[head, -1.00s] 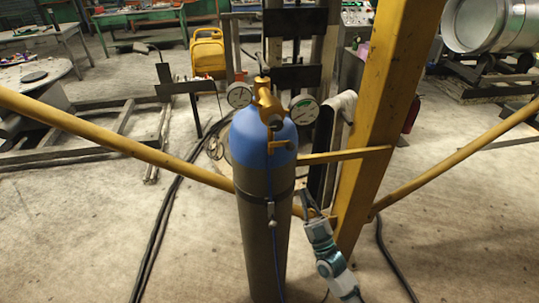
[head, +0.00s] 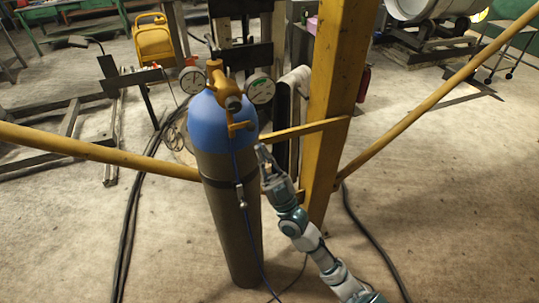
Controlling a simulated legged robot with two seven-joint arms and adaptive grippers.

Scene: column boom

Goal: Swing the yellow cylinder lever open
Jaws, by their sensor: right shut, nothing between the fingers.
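A tall gas cylinder (head: 231,225) with a blue shoulder (head: 206,125) stands near the middle of the head view, slightly tilted in the picture. A yellow-brass valve fitting (head: 219,80) sits on its top. A small yellow lever (head: 241,127) sticks out to the right from the front of the blue shoulder, below the fitting. My right gripper (head: 261,153) points upward, just right of the cylinder and a little below the lever. It is shut and empty, and appears apart from the lever. My left gripper is out of view.
Two round gauges, a left one (head: 192,82) and a right one (head: 261,91), flank the valve. A thick yellow post (head: 337,90) rises behind my right gripper, with yellow bars (head: 90,150) running sideways. A thin blue hose (head: 249,225) hangs down the cylinder. Open floor lies at right.

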